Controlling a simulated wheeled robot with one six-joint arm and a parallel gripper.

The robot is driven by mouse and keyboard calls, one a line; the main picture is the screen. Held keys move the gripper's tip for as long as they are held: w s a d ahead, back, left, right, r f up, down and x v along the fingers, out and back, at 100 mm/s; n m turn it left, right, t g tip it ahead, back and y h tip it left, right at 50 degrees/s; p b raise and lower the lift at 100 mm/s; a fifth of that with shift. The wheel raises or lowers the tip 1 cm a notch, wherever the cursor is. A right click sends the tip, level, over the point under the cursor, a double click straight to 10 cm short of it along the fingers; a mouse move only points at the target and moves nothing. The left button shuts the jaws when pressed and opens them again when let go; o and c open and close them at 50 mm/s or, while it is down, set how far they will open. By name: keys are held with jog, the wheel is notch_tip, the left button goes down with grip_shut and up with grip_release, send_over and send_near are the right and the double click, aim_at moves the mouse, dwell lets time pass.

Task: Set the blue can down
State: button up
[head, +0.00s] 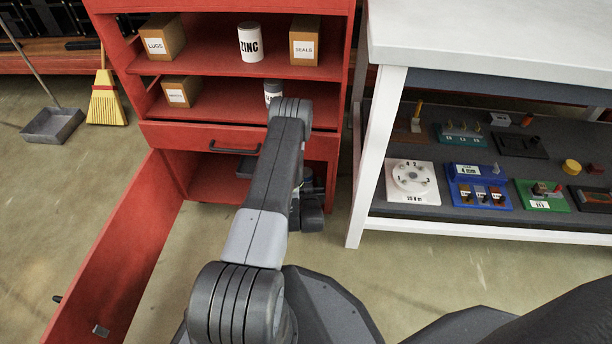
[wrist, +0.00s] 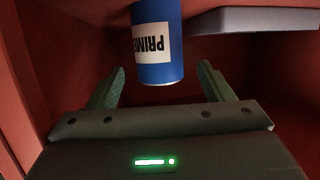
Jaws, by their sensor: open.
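The blue can (wrist: 176,73), with a white label whose print reads upside down in the wrist view, is inside a red-walled space. My gripper (wrist: 161,72) is open, with one finger on each side of the can's near end. Gaps show between the fingers and the can, and nothing is clamped. The can's far end is cut off by the top of the picture. In the head view my arm reaches to the lower compartment of the red cabinet (head: 235,140) and hides most of the gripper and can.
A grey slab (wrist: 255,20) lies close to the can's right in the wrist view. The open red door (head: 115,260) stands left of my arm. Shelves above hold a ZINC can (head: 250,42) and boxes. A white-framed bench (head: 375,150) stands right.

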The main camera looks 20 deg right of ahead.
jog(key=p+v, duration=0.2)
jog(key=v, duration=0.5)
jog(key=shift+s, duration=0.25)
